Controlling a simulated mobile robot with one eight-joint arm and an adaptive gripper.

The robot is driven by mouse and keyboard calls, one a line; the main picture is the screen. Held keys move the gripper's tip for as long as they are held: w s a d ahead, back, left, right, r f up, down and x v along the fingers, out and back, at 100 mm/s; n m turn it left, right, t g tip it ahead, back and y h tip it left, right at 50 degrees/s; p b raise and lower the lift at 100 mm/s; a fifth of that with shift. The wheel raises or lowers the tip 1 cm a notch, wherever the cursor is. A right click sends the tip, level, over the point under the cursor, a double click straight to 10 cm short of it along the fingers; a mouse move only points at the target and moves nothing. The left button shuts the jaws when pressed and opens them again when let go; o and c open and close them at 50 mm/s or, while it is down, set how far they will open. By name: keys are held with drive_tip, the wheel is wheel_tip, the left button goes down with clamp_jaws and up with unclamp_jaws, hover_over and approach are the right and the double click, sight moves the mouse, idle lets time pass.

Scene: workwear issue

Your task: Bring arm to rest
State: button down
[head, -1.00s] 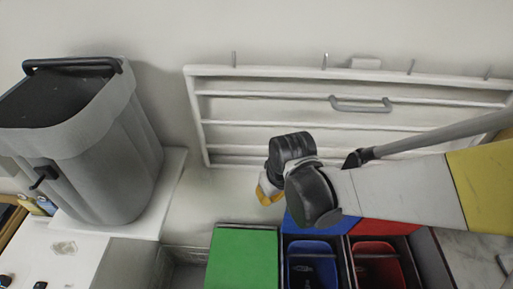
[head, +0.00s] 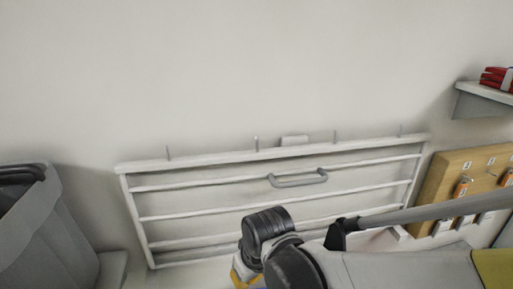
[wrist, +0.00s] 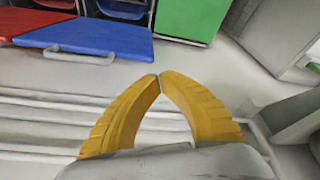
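My gripper (wrist: 159,76) shows its two yellow fingers in the wrist view. Their tips meet, with nothing held between them. In the head view, only a bit of yellow of my gripper (head: 243,278) shows at the bottom edge, below the dark wrist joint; its fingertips are hidden there. My arm reaches in from the lower right, in front of the white wall rack (head: 160,213).
The wall rack has several pegs and a grey handle (head: 298,178). A grey bin (head: 45,240) stands at left. A wooden key board (head: 440,188) and a shelf (head: 487,97) are at right. Blue (wrist: 85,38), red (wrist: 30,22) and green (wrist: 188,18) lids show in the wrist view.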

drive_tip(key=s+d+f+m+t+b, duration=0.1)
drive_tip(key=s+d+f+m+b, duration=0.1)
drive_tip(key=d+b, duration=0.3)
drive_tip(key=s+d+f+m+t+h+b, duration=0.1)
drive_tip(key=s+d+f+m+b, duration=0.1)
drive_tip(key=d+b, duration=0.4)
drive_tip(key=s+d+f+m+t+h+b, duration=0.1)
drive_tip(key=s+d+f+m+t+b, duration=0.1)
drive_tip(key=d, duration=1)
wheel_tip(320, 180, down, 3)
drive_tip(key=m+b, duration=0.1)
drive_tip(key=b, duration=0.2)
drive_tip(key=shift+s+r+b, duration=0.2)
drive_tip(key=shift+s+b, duration=0.2)
